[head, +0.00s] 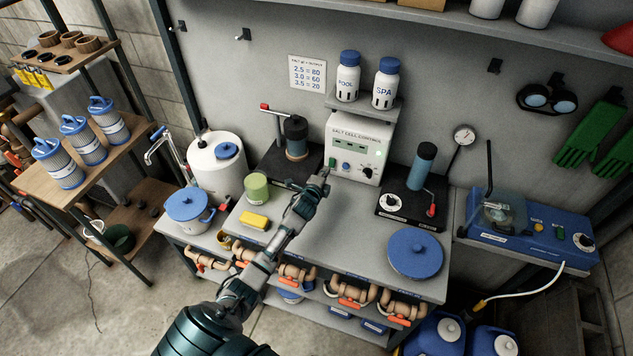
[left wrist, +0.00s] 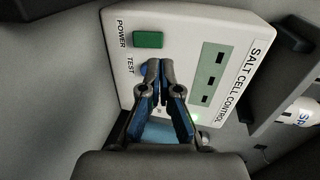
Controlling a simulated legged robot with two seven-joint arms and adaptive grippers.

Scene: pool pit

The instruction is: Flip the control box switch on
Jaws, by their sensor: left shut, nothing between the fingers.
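The white control box (head: 357,132), labelled "SALT CELL CONTROL", stands at the back of the bench against the wall. Its green power switch (head: 332,162) is at the lower left of the face; it also shows in the left wrist view (left wrist: 148,40), uncovered. A small green light glows on the face (left wrist: 197,117). My left gripper (head: 324,174) is shut and empty, close in front of the lower left of the box. In the left wrist view its fingertips (left wrist: 161,66) overlap the blue test button, beside the green switch. I cannot tell whether they touch the box. My right gripper is not in view.
A shelf with two white bottles (head: 384,90) is just above the box. A black stand with a dark cylinder (head: 296,138) is to its left, and another black device (head: 410,205) to its right. A green cup (head: 257,187) and yellow sponge (head: 254,220) lie left of my arm.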

